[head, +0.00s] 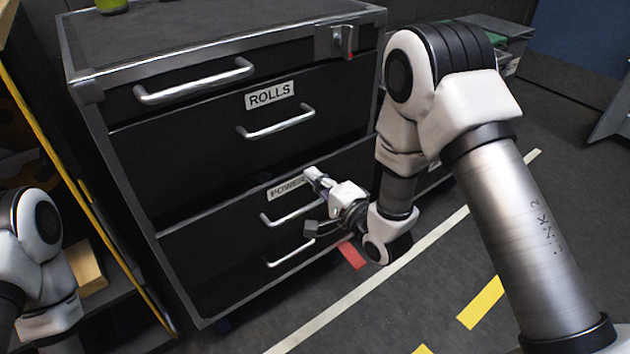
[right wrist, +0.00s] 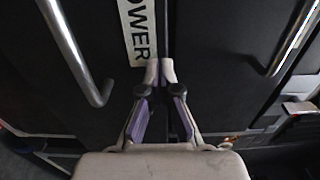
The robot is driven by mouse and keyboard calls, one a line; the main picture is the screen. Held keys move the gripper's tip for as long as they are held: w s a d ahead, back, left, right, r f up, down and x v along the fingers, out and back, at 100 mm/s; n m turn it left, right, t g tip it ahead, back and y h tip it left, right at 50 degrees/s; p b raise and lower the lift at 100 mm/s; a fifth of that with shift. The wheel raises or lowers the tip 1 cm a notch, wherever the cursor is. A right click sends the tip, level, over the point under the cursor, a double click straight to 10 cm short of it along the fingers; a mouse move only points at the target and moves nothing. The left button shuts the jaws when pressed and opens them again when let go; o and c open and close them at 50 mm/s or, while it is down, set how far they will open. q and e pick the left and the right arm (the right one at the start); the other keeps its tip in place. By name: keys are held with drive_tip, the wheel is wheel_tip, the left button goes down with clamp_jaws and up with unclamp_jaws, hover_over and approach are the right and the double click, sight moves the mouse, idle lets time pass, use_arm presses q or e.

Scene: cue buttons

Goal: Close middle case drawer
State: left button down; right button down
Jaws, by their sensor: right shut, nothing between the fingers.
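The case is a dark cabinet (head: 330,12) with stacked drawers and silver bar handles. The drawer labelled ROLLS (head: 200,125) sits below the top drawer (head: 290,60). The drawer labelled POWER (head: 205,255) is under it, with a grey edge along its top. I cannot tell clearly how far any drawer stands out. My right gripper (head: 309,174) is shut and empty, its fingertips at the upper part of the POWER drawer, covering part of its label. The right wrist view shows the closed fingertips (right wrist: 160,71) beside the POWER label (right wrist: 138,30). My left gripper is out of view.
Handles stick out near my right gripper: the POWER handle (head: 292,214) and a lower one (head: 290,253). A latch (head: 342,41) is at the upper right. A yellow-edged shelf unit (head: 60,150) stands left.

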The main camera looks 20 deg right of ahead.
sight(303, 166)
drive_tip(key=shift+w, duration=0.15)
drive_tip(key=p+x, duration=0.1)
drive_tip(key=x, duration=0.3)
drive_tip(key=shift+w+r, duration=0.15)
drive_tip(key=shift+w, duration=0.05)
drive_tip(key=shift+r, duration=0.1)
